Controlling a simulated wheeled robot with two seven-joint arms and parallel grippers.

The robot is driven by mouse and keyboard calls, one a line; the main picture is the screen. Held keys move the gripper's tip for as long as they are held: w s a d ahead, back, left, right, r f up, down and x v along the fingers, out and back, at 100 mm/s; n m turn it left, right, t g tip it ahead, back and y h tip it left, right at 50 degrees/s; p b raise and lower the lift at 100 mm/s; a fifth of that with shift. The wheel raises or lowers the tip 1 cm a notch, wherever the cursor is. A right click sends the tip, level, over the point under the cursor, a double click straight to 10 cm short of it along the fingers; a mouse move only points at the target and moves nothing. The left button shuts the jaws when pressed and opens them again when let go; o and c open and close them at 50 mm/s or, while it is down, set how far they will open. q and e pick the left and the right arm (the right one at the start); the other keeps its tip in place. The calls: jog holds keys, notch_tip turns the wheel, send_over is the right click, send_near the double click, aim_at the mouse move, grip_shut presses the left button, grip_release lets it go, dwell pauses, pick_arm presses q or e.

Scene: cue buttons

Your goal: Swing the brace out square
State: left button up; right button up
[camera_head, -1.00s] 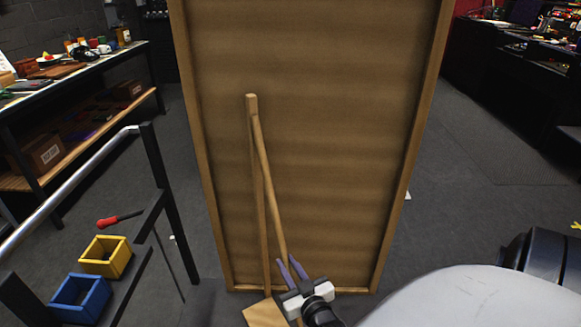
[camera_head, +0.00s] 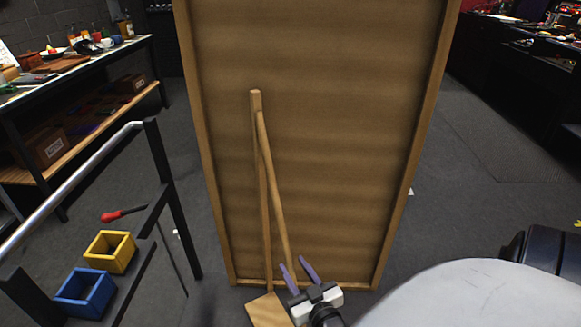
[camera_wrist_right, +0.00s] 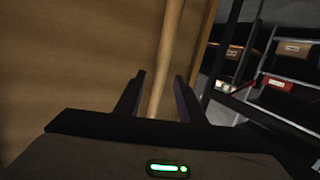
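A tall wooden panel (camera_head: 335,130) with a raised frame stands in the middle of the head view. The brace (camera_head: 272,180), a thin wooden bar, slants from near the top of an upright wooden strip (camera_head: 258,130) down to the right. Its lower end is hidden near my right gripper (camera_head: 299,271). That gripper is open, with its two dark purple fingers at the lower part of the brace. In the right wrist view the brace (camera_wrist_right: 166,55) runs between the spread fingers (camera_wrist_right: 158,97); I cannot tell whether they touch it. My left gripper is not in view.
A flat wooden piece (camera_head: 268,310) lies at the panel's foot. At left, a dark frame with a metal rail (camera_head: 75,180) stands near a yellow bin (camera_head: 110,252), a blue bin (camera_head: 84,294) and a red-handled tool (camera_head: 112,215). Open floor (camera_head: 470,180) lies right of the panel.

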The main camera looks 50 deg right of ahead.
jog(key=v, duration=0.7)
jog(key=shift+p, duration=0.3)
